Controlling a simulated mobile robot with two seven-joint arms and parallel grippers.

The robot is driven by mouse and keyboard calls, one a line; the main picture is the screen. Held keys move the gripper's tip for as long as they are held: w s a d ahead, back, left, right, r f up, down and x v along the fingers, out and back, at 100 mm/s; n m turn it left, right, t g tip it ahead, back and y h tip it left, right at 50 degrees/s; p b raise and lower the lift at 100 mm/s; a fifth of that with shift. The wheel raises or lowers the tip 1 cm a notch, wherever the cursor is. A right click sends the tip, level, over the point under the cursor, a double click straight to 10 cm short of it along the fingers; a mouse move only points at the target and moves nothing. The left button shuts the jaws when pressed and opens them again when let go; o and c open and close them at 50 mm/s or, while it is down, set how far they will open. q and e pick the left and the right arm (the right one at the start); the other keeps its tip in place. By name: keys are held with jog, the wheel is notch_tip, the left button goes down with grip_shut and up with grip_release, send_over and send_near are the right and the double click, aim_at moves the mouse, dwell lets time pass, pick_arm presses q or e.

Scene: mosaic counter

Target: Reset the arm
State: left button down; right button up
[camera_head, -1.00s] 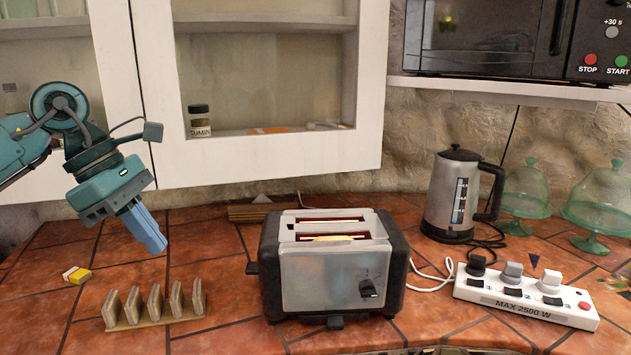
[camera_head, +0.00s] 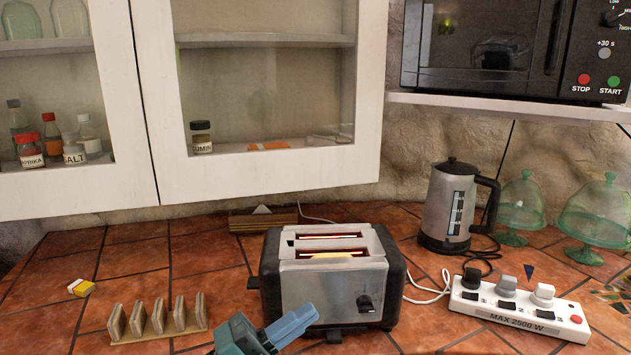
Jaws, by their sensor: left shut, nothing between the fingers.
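My left gripper (camera_head: 290,325) is low in the head view, in front of the toaster's lower front. Its blue fingers are shut with nothing between them and point up and to the right. Most of the left arm is below the picture's edge. The silver and black toaster (camera_head: 325,285) stands on the tiled counter, its two slots glowing orange; something pale shows in the front slot. My right gripper is not in view.
A toast rack (camera_head: 160,332) and a small yellow and white box (camera_head: 80,288) are at the left. A kettle (camera_head: 452,210), a power strip (camera_head: 520,310) and green glass domes (camera_head: 595,212) are at the right. White cabinets (camera_head: 265,180) and a microwave (camera_head: 510,50) hang above.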

pick_arm(q)
jog(key=s+a+f+n+y, duration=0.4)
jog(key=s+f+n+y, duration=0.1)
jog(key=f+n, duration=0.4)
jog(key=s+a+f+n+y+p, duration=0.1)
jog(key=s+a+f+n+y, duration=0.3)
jog(key=f+n, duration=0.5)
jog(key=s+a+f+n+y+p, duration=0.1)
jog(key=s+a+f+n+y, duration=0.3)
jog(key=s+f+n+y, duration=0.2)
notch_tip(320, 180, down, 3)
jog(key=n+y, duration=0.2)
jog(key=shift+f+n+t, duration=0.2)
jog(key=shift+n+t, duration=0.1)
jog(key=shift+n, duration=0.1)
